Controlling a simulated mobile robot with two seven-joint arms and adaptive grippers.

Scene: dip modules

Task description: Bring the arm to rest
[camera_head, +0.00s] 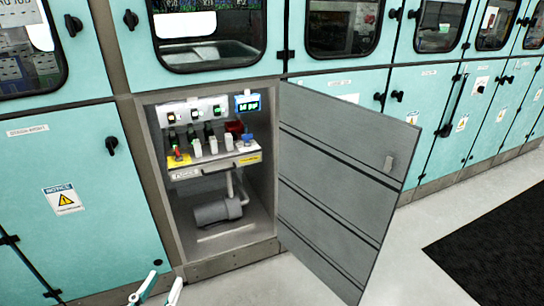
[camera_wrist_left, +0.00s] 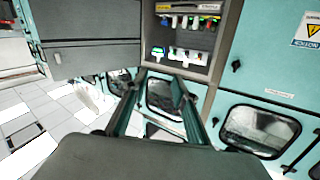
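My left gripper (camera_head: 163,283) shows at the bottom edge of the head view, with two teal-and-white fingers apart. In the left wrist view my left gripper (camera_wrist_left: 155,92) is open, and nothing shows between its fingers. It is in front of and below the open cabinet (camera_head: 220,250), clear of it. The grey cabinet door (camera_head: 335,180) stands swung out to the right, and it also shows in the left wrist view (camera_wrist_left: 95,62). My right gripper is in neither view.
Inside the cabinet are a panel with switches (camera_head: 195,115), a shelf with valves and levers (camera_head: 210,165) and a grey pump (camera_head: 218,210). Teal closed panels (camera_head: 75,190) flank it. The floor (camera_head: 420,220) is clear, with a black mat (camera_head: 500,255) at right.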

